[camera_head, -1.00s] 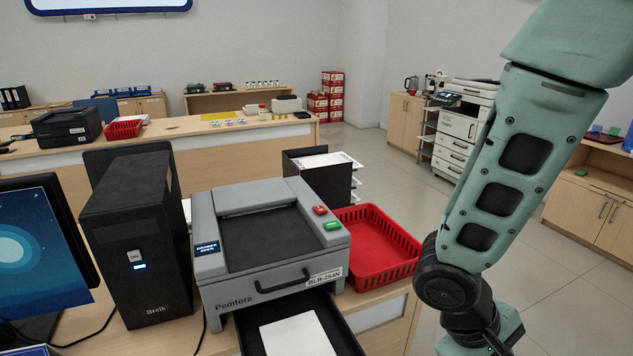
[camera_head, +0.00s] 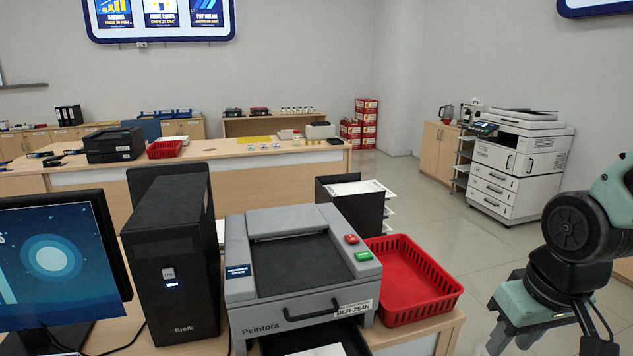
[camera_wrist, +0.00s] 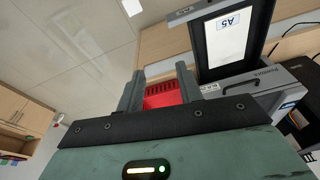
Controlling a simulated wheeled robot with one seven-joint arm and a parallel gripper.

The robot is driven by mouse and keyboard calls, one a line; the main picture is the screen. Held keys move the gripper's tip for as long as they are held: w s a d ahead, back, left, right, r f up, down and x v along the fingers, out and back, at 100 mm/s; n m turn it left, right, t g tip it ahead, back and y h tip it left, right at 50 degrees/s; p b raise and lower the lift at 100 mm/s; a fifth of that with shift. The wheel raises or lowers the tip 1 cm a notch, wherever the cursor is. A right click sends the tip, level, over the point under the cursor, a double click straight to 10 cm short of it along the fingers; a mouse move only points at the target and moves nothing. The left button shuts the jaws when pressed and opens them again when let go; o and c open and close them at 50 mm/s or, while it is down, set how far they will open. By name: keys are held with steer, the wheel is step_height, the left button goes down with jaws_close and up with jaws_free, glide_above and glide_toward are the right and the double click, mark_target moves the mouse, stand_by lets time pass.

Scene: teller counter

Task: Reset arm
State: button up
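My gripper (camera_wrist: 160,69) shows in the wrist view with its two fingers apart and nothing between them; the red basket is seen beyond the gap. In the head view my arm is at the right edge, folded, with its hand low over the floor, clear of the counter. The grey Pemtora machine (camera_head: 300,310) stands on the counter with red and green buttons on top. Its black front drawer is pulled out and holds white paper, labelled A5 (camera_wrist: 228,22) in the wrist view.
A red basket (camera_head: 452,287) sits right of the machine. A black computer tower (camera_head: 178,270) and a monitor (camera_head: 55,265) stand to its left. A black paper holder (camera_head: 352,205) is behind it. A white copier (camera_head: 520,155) stands at the back right. Open floor lies between counter and copier.

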steer(key=s+a+r+n+g, duration=0.1)
steer(key=s+a+n, duration=0.5)
steer(key=s+a, duration=0.6)
steer(key=shift+a+r+g, duration=0.3)
steer(key=shift+a+g, duration=0.3)
steer(key=shift+a, duration=0.15)
steer(key=shift+w, duration=0.1)
steer(key=shift+c, duration=0.4)
